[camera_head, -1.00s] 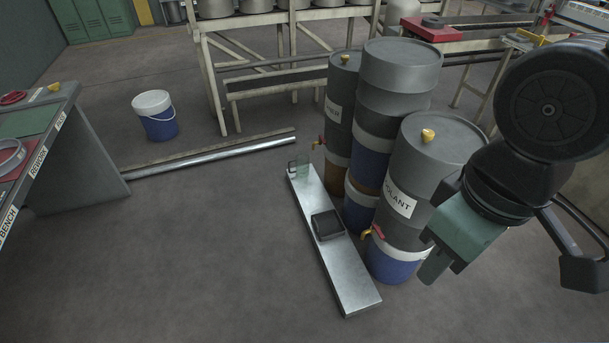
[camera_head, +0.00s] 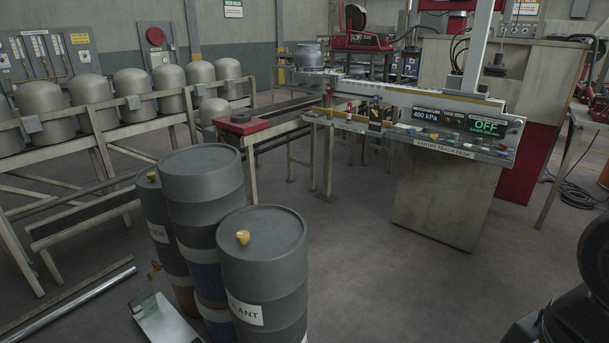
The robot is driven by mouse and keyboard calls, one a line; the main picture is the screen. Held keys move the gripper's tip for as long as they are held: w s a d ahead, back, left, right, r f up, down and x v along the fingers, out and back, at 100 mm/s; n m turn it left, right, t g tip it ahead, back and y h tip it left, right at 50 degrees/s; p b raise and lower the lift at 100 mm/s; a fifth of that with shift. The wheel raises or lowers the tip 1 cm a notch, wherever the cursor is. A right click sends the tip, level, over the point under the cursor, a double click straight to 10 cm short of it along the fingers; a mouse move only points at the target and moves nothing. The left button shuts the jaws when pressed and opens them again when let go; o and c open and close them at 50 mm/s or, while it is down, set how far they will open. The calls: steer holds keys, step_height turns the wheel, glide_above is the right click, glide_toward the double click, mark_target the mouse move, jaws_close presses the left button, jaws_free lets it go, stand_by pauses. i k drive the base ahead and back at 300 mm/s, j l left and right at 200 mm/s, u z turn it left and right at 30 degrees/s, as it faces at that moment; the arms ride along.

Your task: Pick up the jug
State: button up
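Only a dark part of my arm shows at the lower right corner; my gripper is out of view.
Grey drums, including a front one (camera_head: 262,262) with a yellow cap, stand right of the jug. A long metal pipe (camera_head: 65,303) lies on the floor to its left. A gantry teach desk (camera_head: 440,175) stands at the back right. Floor between drums and desk is clear.

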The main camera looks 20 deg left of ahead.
mark_target(143, 302)
steer(key=i+j, duration=0.15)
steer(key=j, duration=1.6)
steer(key=i+j, duration=0.1)
steer(key=j, duration=1.6)
steer(key=i+j+z, duration=0.1)
steer(key=j, duration=1.65)
steer(key=i+j, duration=0.15)
steer(key=j, duration=1.6)
